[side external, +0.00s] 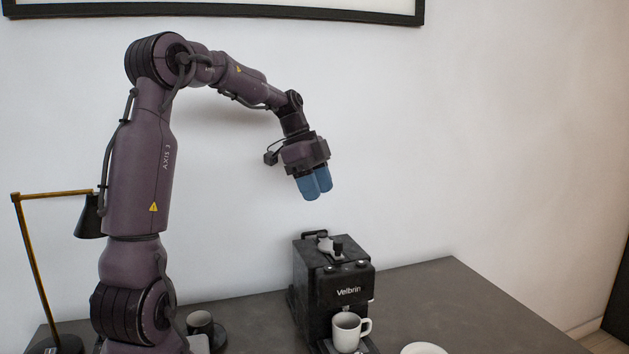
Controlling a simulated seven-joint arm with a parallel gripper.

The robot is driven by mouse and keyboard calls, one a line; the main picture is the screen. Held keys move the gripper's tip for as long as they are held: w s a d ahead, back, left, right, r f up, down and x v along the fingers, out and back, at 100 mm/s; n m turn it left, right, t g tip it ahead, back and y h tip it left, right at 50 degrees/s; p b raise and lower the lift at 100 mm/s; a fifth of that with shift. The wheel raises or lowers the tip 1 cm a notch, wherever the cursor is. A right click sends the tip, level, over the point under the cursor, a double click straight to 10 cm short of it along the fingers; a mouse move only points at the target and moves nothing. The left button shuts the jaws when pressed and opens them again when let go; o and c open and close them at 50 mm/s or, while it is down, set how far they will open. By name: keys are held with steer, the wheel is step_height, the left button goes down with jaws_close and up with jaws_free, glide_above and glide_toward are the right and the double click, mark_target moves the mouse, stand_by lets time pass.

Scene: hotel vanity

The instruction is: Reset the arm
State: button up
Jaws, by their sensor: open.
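My gripper (314,186) hangs in the air above the coffee machine, its blue fingers pointing down. It is open, though from this angle the fingers look close together. I see nothing held between them. There is a clear gap between the fingertips and the top of the black coffee machine (331,291), marked "Velbrin". My arm rises at the left and bends over toward the right.
A white mug (347,332) stands at the machine's front. A white saucer or plate (424,349) is partly cut off at the bottom edge. A dark cup (200,323) and a brass desk lamp (31,253) are near my base. The right side of the counter (440,295) is mostly clear.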

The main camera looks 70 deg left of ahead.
steer(key=shift+s+a+r, duration=0.15)
steer(key=shift+s+r, duration=0.05)
steer(key=shift+r, duration=0.45)
steer(key=s+d+n+t+y, duration=0.1)
steer(key=s+d+n, duration=0.3)
steer(key=d, duration=0.8)
steer(key=s+d+n+t+y, duration=0.1)
steer(key=s+d+n, duration=0.4)
steer(key=d, duration=0.7)
steer(key=shift+s+d+f+y, duration=0.25)
steer(key=shift+s+y, duration=0.45)
steer(key=shift+s, duration=0.55)
